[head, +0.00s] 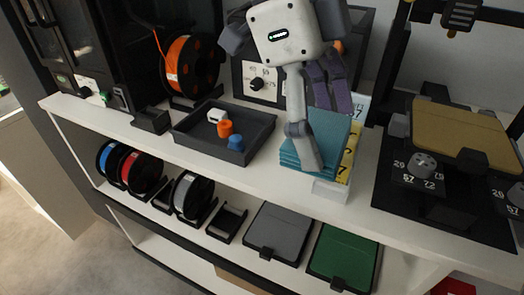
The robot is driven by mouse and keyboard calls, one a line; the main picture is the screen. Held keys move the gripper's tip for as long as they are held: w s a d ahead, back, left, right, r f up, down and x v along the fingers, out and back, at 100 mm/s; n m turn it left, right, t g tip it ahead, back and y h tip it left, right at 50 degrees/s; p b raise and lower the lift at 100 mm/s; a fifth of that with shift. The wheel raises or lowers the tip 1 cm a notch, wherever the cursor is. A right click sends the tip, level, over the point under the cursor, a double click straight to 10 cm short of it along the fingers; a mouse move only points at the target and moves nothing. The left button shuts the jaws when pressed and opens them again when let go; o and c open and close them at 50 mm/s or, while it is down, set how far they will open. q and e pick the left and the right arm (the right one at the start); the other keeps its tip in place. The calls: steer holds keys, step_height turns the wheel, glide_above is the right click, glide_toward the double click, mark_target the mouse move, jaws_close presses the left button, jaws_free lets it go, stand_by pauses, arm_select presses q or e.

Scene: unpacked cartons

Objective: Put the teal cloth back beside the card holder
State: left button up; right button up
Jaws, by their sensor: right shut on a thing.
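The teal cloth (332,136) is a folded stack with layered edges at its lower left, on the white upper shelf right of centre. My right gripper (308,150) comes down from the top of the head view and is shut on the cloth. One grey finger lies across the cloth's near face; the other side of the grip is partly hidden. The card holder (329,191) is white with yellow numbered cards and stands just right of the cloth, partly hidden behind it. I cannot tell whether they touch, or whether the cloth rests on the shelf. My left gripper is out of view.
A dark tray (188,135) with white, orange and blue pieces stands left of the cloth. An orange spool (178,66) is behind it. A printer with a tan plate (462,126) stands to the right. The lower shelf holds spools and a green plate (343,258).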

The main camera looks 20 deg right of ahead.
steer(key=w+d+f, duration=0.1)
steer(key=w+f, duration=0.2)
steer(key=w+d+f, duration=0.2)
steer(key=w, duration=0.2)
steer(key=w+d+f+b, duration=0.1)
steer(key=w+f, duration=0.2)
steer(key=w, duration=0.1)
steer(key=shift+w+d+f, duration=0.2)
steer(key=shift+d+f, duration=0.15)
steer(key=shift+w+d+f, duration=0.2)
steer(key=shift+w+f, duration=0.3)
steer(key=f, duration=0.3)
steer(key=shift+w+f, duration=0.2)
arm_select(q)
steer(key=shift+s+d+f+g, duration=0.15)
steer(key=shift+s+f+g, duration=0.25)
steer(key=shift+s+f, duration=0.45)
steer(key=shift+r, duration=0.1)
arm_select(e)
steer(key=o, duration=1)
steer(key=shift+f, duration=0.1)
steer(key=shift+o, duration=0.2)
